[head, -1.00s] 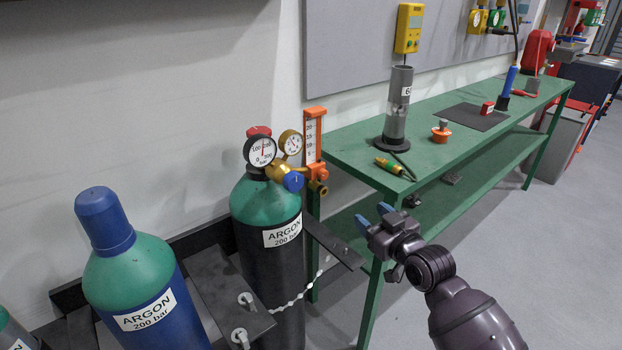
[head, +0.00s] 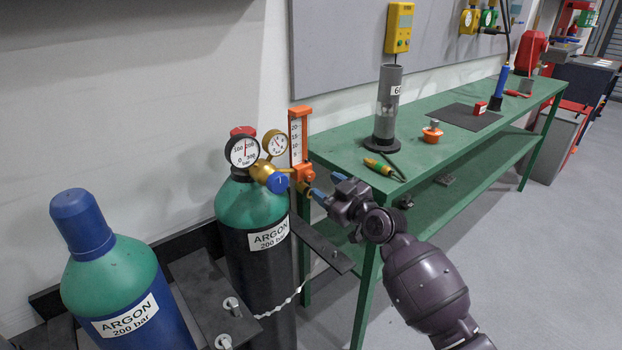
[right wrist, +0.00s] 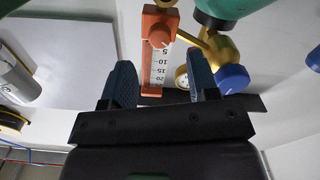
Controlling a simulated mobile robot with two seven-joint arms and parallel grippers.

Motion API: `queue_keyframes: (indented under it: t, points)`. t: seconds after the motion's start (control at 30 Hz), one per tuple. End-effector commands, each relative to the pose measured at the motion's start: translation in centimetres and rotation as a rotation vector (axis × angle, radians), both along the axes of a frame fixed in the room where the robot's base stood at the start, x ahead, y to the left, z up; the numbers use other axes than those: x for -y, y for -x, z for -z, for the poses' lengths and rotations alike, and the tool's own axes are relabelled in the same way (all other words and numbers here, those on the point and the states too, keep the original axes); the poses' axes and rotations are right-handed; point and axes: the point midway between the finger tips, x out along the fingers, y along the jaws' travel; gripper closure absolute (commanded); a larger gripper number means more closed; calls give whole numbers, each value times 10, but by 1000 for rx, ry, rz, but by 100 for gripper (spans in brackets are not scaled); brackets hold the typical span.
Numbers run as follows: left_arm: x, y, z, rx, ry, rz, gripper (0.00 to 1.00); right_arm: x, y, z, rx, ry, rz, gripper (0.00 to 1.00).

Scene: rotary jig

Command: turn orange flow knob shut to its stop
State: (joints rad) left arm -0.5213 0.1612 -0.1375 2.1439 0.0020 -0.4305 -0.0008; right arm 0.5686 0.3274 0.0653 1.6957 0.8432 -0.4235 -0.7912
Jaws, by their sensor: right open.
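The orange flow knob (head: 304,173) sits at the foot of the orange flowmeter (head: 293,138) with a white scale, on the regulator of the green-shouldered argon cylinder. In the right wrist view the knob (right wrist: 158,38) shows beyond the fingertips, between their lines. My right gripper (head: 327,187) is open and empty, its blue fingers pointing at the knob from the right. It also shows in the right wrist view (right wrist: 162,78), with one finger on each side of the scale. The fingers look apart from the knob. My left gripper is not in view.
A blue regulator knob (head: 277,183) and two gauges (head: 242,151) sit close left of the flow knob. A blue-capped argon cylinder (head: 120,290) stands at the left. The green bench (head: 450,150) lies behind and right of my right arm.

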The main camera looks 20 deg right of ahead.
Motion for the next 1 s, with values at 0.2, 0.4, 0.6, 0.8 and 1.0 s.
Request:
queue_keyframes:
  t: [0.2,0.4,0.6,0.8,1.0]
  points:
    - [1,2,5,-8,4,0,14,-12,-31,3,-3,-2,0,46]
    - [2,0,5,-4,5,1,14,-18,-50,2,-3,0,0,46]
    - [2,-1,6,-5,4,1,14,-21,-57,1,-2,-1,-1,46]
    - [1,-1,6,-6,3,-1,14,-21,-57,0,-1,-1,0,46]
    - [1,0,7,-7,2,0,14,-21,-57,0,-1,0,0,68]
